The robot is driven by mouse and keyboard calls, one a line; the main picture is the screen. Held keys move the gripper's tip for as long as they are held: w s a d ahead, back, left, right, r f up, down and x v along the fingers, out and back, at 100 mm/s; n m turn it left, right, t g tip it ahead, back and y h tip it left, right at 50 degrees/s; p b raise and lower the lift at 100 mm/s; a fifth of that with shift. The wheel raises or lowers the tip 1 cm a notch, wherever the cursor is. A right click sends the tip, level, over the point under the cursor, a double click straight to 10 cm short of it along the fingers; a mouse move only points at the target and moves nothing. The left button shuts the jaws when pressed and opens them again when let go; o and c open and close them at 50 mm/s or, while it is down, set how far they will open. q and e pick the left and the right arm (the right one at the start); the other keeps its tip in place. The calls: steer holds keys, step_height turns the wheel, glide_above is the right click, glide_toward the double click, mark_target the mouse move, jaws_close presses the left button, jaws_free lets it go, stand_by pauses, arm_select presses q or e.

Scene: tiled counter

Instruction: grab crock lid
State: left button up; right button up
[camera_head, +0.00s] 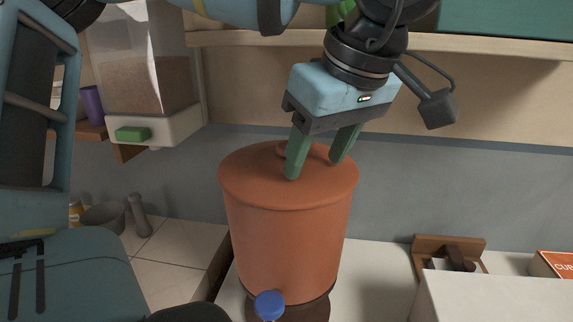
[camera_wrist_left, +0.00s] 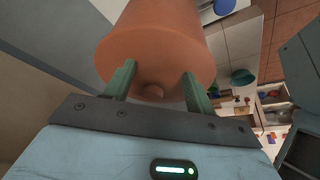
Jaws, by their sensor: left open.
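The terracotta crock (camera_head: 288,240) stands upright on the counter with its round lid (camera_head: 245,172) on top. The lid's knob (camera_head: 283,150) is partly hidden behind a finger in the head view. My left gripper (camera_head: 315,168) reaches down over the lid with its green fingers spread. In the left wrist view the knob (camera_wrist_left: 152,91) shows between the two open fingers (camera_wrist_left: 158,70), with a gap on each side, and the crock (camera_wrist_left: 160,35) extends beyond. I cannot tell whether the fingertips touch the lid. My right gripper is not in view.
A shelf (camera_head: 480,46) runs above the crock, close to my left arm. A dispenser (camera_head: 150,90) hangs at the left, with a mortar (camera_head: 104,217) below. A wooden holder (camera_head: 448,250) and a red box (camera_head: 556,264) are at the right.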

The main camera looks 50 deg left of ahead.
mark_target(253, 175)
arm_select(q)
steer(key=shift+w+a, duration=0.1)
steer(key=shift+a, duration=0.4)
steer(key=shift+a, duration=0.1)
steer(key=a+p, duration=0.1)
steer(key=a, duration=0.3)
steer(key=shift+w+a+r, duration=0.1)
steer(key=shift+a, duration=0.15)
steer(key=shift+a+f, duration=0.15)
steer(key=shift+f, duration=0.55)
jaws_close()
